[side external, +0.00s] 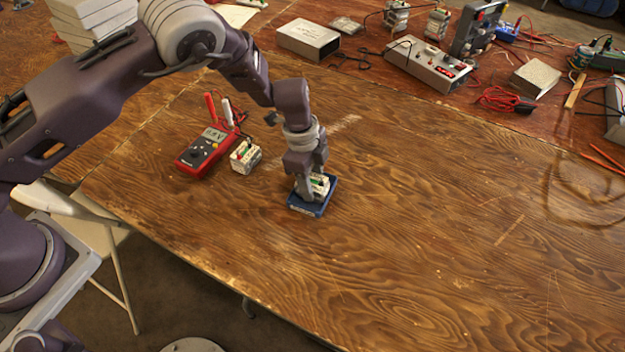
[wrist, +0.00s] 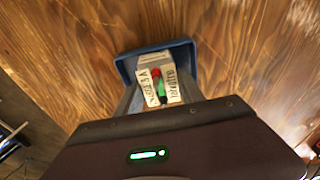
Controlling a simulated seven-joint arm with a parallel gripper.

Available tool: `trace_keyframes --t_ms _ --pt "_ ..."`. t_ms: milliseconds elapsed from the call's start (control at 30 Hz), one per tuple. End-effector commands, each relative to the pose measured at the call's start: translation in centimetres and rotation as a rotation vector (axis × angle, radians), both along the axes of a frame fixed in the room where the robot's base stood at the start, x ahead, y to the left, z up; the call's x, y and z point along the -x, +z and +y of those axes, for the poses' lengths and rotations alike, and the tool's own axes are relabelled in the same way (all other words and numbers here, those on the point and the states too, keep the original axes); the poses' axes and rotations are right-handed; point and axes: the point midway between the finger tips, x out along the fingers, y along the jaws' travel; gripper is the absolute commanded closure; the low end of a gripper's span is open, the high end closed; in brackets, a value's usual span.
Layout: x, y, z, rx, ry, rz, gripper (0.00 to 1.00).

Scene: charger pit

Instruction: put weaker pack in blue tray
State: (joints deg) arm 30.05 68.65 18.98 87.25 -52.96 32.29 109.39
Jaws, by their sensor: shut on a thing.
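The blue tray (side external: 304,208) lies on the wooden table, right of the meter. A white battery pack (side external: 320,185) with a green part is in my gripper (side external: 312,190), over or inside the tray; I cannot tell whether it touches the tray floor. In the wrist view the pack (wrist: 172,87) shows red and green parts between the fingers, with the tray rim (wrist: 125,65) around it. A second white pack (side external: 245,157) stands left of the tray, beside the red meter (side external: 205,150). The meter's display is too small to read surely.
Red and white probes (side external: 222,108) stand up at the meter. The back of the table holds a grey box (side external: 308,40), a power unit (side external: 427,65), cables and another block (side external: 535,78). The table right of and in front of the tray is clear.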

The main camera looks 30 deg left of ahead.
Motion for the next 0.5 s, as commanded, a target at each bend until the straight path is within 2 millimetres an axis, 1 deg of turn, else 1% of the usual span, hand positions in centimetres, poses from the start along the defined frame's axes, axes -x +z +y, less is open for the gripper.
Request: trace_keyframes --t_ms 233,267,300,367,500 --pt "-0.06 -0.17 -0.04 0.002 0.001 -0.001 1.0" --pt "-0.03 -0.22 -0.04 0.001 0.001 0.0 0.51" --pt "-0.03 -0.2 -0.04 0.001 0.001 0.0 0.43" --pt "-0.02 -0.2 -0.04 0.001 0.001 0.0 0.33" --pt "-0.02 -0.19 -0.03 0.001 0.001 0.0 0.33"
